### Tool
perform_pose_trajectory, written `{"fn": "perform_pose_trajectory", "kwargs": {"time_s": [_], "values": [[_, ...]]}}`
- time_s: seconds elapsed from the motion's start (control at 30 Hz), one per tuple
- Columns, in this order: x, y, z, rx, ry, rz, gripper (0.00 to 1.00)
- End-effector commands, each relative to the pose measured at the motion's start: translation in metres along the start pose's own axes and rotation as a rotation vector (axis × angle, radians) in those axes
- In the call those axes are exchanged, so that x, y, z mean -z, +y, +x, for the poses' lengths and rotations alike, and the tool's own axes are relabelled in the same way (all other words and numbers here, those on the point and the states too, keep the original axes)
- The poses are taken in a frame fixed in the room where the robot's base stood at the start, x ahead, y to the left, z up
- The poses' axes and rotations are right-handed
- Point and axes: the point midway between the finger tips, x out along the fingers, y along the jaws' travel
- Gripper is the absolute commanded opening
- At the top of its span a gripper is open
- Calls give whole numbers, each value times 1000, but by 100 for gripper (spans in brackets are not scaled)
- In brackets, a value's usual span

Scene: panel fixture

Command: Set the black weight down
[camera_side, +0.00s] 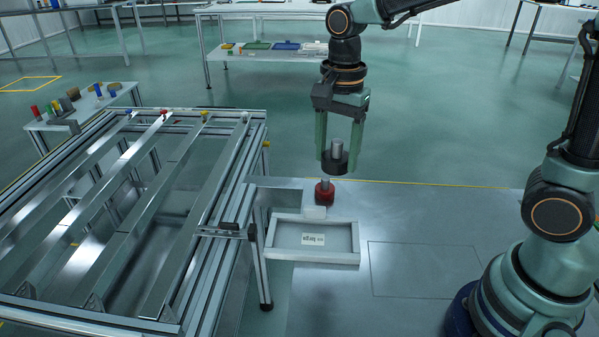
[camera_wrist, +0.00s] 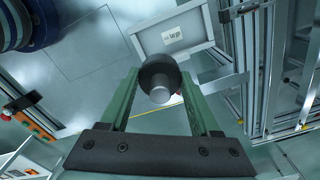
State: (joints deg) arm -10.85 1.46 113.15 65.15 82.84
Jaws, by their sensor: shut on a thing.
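The black weight (camera_side: 334,164), a dark disc with a grey metal cylinder on top, is between the fingers of my gripper (camera_side: 337,157). The weight also shows in the wrist view (camera_wrist: 158,67), between the two green fingers of my gripper (camera_wrist: 160,78). My gripper is shut on it and points down. In the side view the weight appears held above the bench (camera_side: 420,205), near its far edge. A red weight (camera_side: 325,194) with a grey top appears just below it in the picture. In the wrist view the black weight mostly hides the red one.
A metal rail frame (camera_side: 185,245) fills the left. An outlined bench area (camera_side: 425,270) to the right is clear.

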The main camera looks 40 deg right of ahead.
Motion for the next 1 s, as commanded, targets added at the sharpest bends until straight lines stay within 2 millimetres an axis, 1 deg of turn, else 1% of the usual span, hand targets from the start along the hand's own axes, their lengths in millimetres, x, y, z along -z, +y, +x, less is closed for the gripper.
{"fn": "perform_pose_trajectory", "kwargs": {"time_s": [0.17, 0.5, 0.6, 0.7, 0.87, 1.0], "values": [[-1, 1, 37, -7, -1, 1, 0], [0, 2, 118, -7, -1, 0, 0], [0, 2, 138, -6, -1, 0, 0], [0, 1, 149, -2, 0, -1, 0], [0, 0, 158, 0, 0, -1, 0], [0, 1, 175, -4, 0, -1, 0]]}}
